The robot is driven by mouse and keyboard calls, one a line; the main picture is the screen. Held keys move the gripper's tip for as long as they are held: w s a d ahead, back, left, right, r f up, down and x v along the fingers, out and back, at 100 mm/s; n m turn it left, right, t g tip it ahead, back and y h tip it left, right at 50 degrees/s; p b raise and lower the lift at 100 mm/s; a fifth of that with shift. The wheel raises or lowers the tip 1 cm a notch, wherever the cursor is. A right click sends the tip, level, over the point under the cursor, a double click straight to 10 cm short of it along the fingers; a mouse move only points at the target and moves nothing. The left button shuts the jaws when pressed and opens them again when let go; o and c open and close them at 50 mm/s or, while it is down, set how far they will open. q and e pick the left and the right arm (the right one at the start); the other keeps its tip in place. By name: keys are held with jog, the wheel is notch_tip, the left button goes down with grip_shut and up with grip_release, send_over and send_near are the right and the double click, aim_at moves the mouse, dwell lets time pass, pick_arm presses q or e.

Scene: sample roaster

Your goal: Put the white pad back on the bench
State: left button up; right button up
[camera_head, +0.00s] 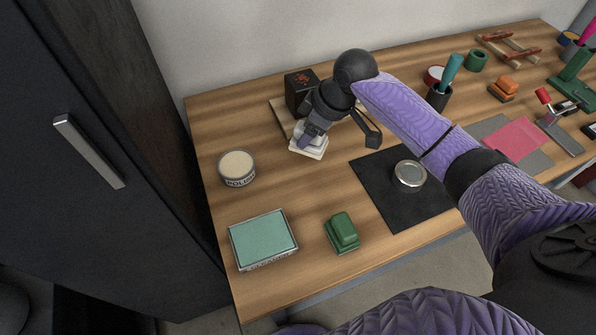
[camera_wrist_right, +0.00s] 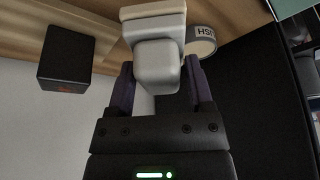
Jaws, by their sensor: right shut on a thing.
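The white pad (camera_head: 310,153), a blocky handle on a wider base, is in my right gripper (camera_head: 309,136). The gripper is shut on the pad's handle, with a purple finger on each side. In the right wrist view the pad (camera_wrist_right: 156,62) fills the space between the fingers. In the head view it is over the bench (camera_head: 279,192), just in front of a thin wooden board (camera_head: 281,113). I cannot tell whether its base touches the bench. My left gripper is not in view.
A black box (camera_head: 300,92) stands close behind the gripper. A polish tin (camera_head: 237,169), a teal-topped box (camera_head: 263,240) and a green pad (camera_head: 342,232) are nearer the front. A black mat (camera_head: 385,200) with a round tin (camera_head: 410,175) lies to the right. Bench between them is clear.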

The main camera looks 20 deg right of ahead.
aim_at(323, 143)
notch_tip(323, 143, down, 10)
jog(key=b, duration=0.4)
jog(key=shift+d+r, duration=0.1)
jog(key=shift+r, duration=0.3)
jog(key=o, duration=1.1)
jog(key=shift+f, duration=0.1)
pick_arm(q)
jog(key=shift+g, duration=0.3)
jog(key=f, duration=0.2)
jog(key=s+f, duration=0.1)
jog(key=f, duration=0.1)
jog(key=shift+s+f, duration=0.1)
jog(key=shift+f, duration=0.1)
pick_arm(e)
jog(key=shift+r, duration=0.25)
jog(key=p+v, duration=0.6)
jog(key=v, duration=0.5)
jog(key=shift+s+r, duration=0.1)
jog(key=shift+r, duration=0.15)
jog(key=shift+s+d+r, duration=0.1)
jog(key=shift+r, duration=0.05)
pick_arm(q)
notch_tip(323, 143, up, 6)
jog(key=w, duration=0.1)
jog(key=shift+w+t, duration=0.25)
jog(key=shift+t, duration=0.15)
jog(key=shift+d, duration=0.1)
